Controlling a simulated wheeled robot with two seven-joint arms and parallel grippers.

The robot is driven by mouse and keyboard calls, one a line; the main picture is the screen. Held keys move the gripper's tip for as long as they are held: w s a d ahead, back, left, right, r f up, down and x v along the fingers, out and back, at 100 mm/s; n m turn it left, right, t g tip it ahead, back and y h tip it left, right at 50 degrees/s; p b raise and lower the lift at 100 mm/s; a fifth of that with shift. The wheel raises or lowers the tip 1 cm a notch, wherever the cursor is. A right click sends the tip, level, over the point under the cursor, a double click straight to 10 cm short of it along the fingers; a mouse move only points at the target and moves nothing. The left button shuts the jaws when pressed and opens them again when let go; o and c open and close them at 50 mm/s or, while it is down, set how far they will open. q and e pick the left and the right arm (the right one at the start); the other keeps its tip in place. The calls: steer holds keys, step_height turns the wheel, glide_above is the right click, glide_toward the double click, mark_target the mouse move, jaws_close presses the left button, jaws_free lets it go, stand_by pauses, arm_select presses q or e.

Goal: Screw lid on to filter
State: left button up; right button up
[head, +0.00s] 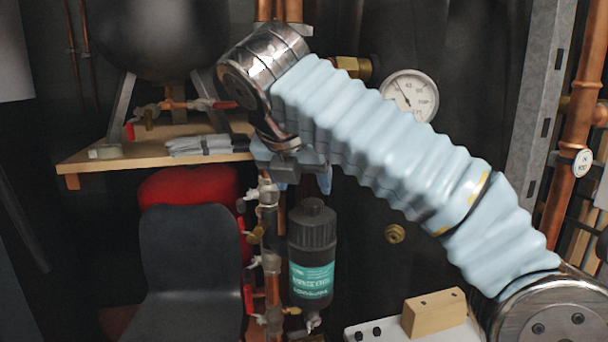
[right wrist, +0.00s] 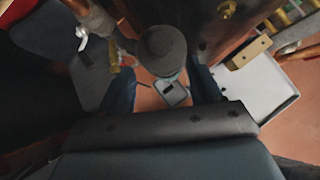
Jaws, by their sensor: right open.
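The filter (head: 312,255) is a black upright cylinder with a teal label, mounted on the pipework in the middle of the head view. Its black lid (head: 313,210) rests on top with a small raised knob; how tightly it sits I cannot tell. The right wrist view shows the round dark top of the filter (right wrist: 163,45) from above. My right gripper (head: 297,178) is open and empty, just above and slightly left of the lid in the head view. Its blue fingers (right wrist: 163,88) stand apart in the right wrist view, with the filter top beyond them. My left gripper is not in view.
A wooden shelf (head: 100,160) is at the left, above a dark chair (head: 190,260). Copper pipes and valves (head: 270,265) run close beside the filter. A round brass fitting (head: 395,233) is right of it. A wooden block (head: 433,312) sits on a white surface lower right.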

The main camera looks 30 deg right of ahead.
mark_target(309, 203)
steer(key=x, duration=0.8)
steer(key=shift+b, duration=0.35)
steer(key=shift+f, duration=0.1)
steer(key=c, duration=1.1)
steer(key=shift+o, duration=0.2)
steer(key=shift+m+g+h+p, duration=0.3)
steer(key=shift+m+p, duration=0.1)
steer(key=shift+m, duration=0.1)
steer(key=shift+w+a+f+m, duration=0.1)
steer(key=shift+w+a+m, duration=0.1)
steer(key=shift+m, duration=0.3)
steer(key=shift+d+m+g+h, duration=0.1)
steer(key=shift+m+g+h, duration=0.4)
steer(key=shift+m+g, duration=0.25)
